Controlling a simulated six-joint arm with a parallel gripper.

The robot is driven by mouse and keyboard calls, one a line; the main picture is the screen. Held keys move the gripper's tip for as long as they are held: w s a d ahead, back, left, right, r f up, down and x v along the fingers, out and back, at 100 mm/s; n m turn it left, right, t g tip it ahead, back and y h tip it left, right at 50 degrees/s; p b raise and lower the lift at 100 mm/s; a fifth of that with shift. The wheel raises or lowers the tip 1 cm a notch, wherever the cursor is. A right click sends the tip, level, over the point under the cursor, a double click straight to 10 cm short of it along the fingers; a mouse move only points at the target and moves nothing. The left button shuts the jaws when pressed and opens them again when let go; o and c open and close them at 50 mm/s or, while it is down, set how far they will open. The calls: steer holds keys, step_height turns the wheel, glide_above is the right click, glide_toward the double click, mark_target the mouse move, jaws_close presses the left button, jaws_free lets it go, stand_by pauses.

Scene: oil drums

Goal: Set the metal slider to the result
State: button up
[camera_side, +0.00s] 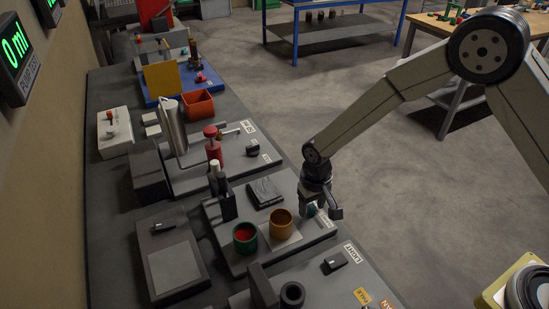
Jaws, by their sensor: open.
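My gripper (323,212) points down at the right end of the middle grey panel, its jaws open. A small teal piece (309,210) shows just left of the jaws; I cannot tell whether it touches them. I cannot tell which part is the metal slider. Small dark knobs sit on the panel behind (253,148), on the front panel (335,262) and on the grey box at left (170,222). A wall display (14,50) reads 0 ml in green.
A green-rimmed cup with red contents (245,237) and an ochre cup (281,223) stand left of my gripper. A red pump-like piece (213,145) and a metal cylinder (172,125) stand farther back.

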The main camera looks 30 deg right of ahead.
jaws_close()
stand_by(1.4)
